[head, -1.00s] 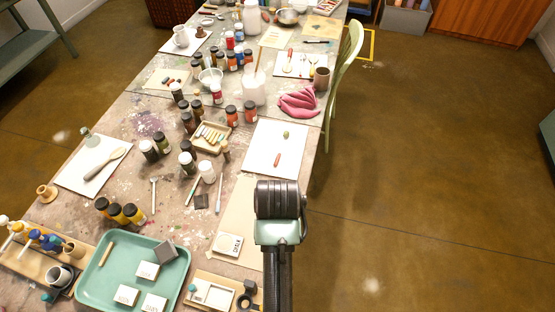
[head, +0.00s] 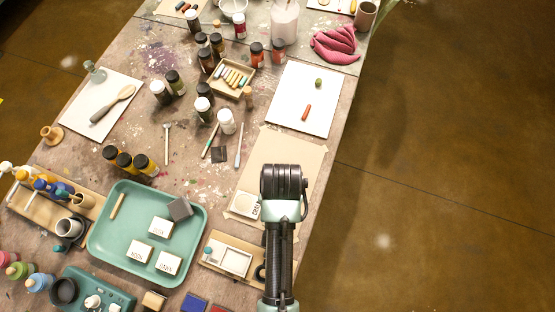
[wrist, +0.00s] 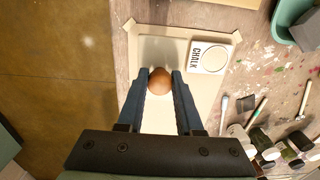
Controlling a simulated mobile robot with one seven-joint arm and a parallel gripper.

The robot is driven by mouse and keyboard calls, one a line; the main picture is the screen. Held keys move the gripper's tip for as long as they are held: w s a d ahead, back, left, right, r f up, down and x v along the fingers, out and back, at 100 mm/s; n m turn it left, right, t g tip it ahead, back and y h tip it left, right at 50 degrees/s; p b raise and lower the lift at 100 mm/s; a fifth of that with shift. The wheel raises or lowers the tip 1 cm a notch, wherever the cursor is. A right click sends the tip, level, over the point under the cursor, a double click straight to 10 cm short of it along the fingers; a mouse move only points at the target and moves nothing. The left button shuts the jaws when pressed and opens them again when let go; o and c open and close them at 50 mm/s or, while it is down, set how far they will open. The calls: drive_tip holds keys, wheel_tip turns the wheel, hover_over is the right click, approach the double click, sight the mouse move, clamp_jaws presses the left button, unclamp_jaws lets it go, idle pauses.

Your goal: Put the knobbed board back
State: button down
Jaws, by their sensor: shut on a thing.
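The round wooden knob (wrist: 159,81) of the board sits between my gripper's two dark fingers (wrist: 160,84) in the wrist view. My gripper is shut on this knob. The pale board (wrist: 162,47) shows beneath and beyond the knob; its near part is hidden by my fingers and palm. I cannot tell whether it touches the surface below. In the head view my own arm hides the knob, the fingers and most or all of the board.
A white block marked CHALK (wrist: 209,57) lies just right of the board; it also shows in the head view (head: 245,205). Beneath is a taped tan sheet (head: 300,150). A wooden compartment tray (head: 212,260) and green tray (head: 110,235) stand left. Table's right edge is close.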

wheel_tip(320, 180, down, 7)
drive_tip(key=shift+s+f, duration=0.1)
drive_tip(key=shift+f, duration=0.1)
drive_tip(key=shift+f, duration=0.1)
drive_tip(key=c, duration=0.6)
unclamp_jaws()
drive_tip(key=shift+o, duration=0.2)
